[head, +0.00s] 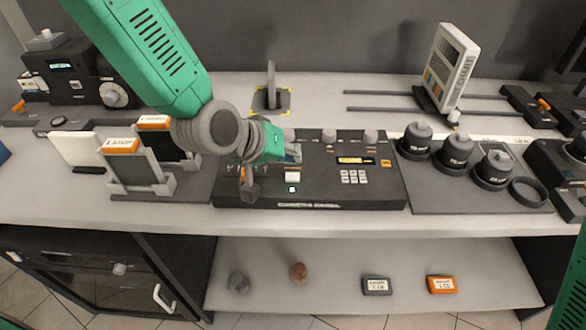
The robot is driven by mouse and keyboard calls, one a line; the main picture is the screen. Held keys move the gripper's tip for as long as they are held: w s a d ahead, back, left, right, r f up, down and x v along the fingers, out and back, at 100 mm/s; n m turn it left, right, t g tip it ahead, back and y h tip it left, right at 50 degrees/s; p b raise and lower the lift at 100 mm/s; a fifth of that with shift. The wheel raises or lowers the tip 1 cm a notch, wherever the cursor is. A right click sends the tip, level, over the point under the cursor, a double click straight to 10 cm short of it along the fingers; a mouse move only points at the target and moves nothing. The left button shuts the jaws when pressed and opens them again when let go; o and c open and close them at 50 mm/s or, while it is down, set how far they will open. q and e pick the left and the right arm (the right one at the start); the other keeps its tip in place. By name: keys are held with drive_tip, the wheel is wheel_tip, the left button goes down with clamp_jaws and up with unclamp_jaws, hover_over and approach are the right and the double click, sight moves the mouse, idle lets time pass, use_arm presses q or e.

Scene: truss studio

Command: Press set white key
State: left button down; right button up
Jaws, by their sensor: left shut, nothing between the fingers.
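A dark control console (320,200) lies on the bench. A larger white key (292,177) sits on its front left part, with a small lit white spot (292,189) just below it. Any lettering on the key is too small to read. My left gripper (250,192) is shut and empty over the console's left part, a little left of the white key. It appears apart from the key, though its height over the panel is hard to judge. My left wrist hides part of the console's upper left. My right gripper is not in view.
The console also has a small white keypad (354,177) and an amber display (350,160). Black lens-like cylinders (455,152) stand on a mat at right. Framed slates (137,170) stand at left. An upright grey piece (271,85) is behind the console. The bench front strip is clear.

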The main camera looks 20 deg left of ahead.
use_arm(q)
drive_tip(key=shift+r+p, duration=1)
drive_tip(key=shift+r, duration=0.45)
drive_tip(key=shift+f, duration=0.1)
drive_tip(key=shift+s, duration=0.1)
